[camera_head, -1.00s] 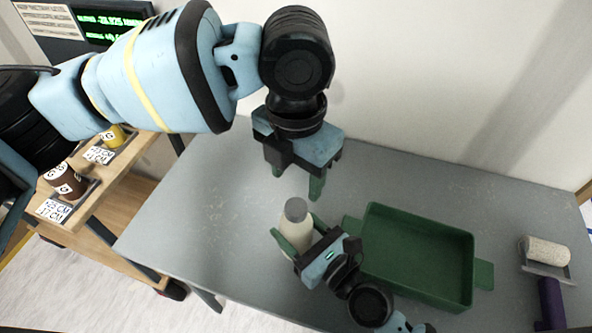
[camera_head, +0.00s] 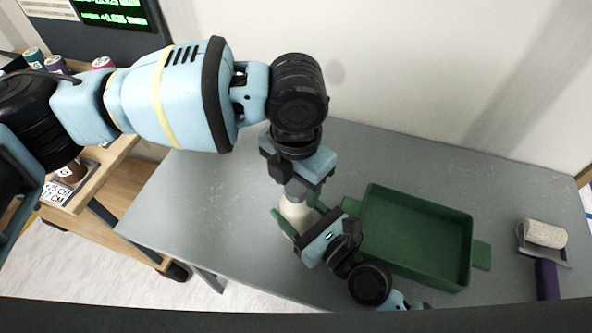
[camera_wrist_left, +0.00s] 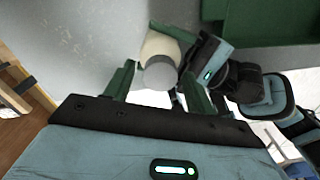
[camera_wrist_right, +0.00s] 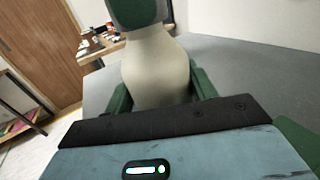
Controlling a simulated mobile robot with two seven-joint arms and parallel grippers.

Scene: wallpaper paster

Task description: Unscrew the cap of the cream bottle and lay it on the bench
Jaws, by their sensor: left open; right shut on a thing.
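The cream bottle (camera_head: 296,214) stands upright on the grey bench (camera_head: 200,215). My right gripper (camera_head: 293,222) is shut on its body, and the right wrist view shows the bottle (camera_wrist_right: 158,75) between green fingers. The grey cap (camera_wrist_left: 160,73) is on top of the bottle in the left wrist view. My left gripper (camera_wrist_left: 157,84) is open above the bottle, its fingers on either side of the cap and apart from it as far as I can tell. In the head view the left gripper (camera_head: 296,190) hides most of the cap.
A green tray (camera_head: 415,275) stands right of the bottle, close to my right gripper. A paint roller (camera_head: 543,234) with a purple handle lies at the far right. The bench's left part is clear. A wooden table (camera_head: 112,165) with cups stands at the left.

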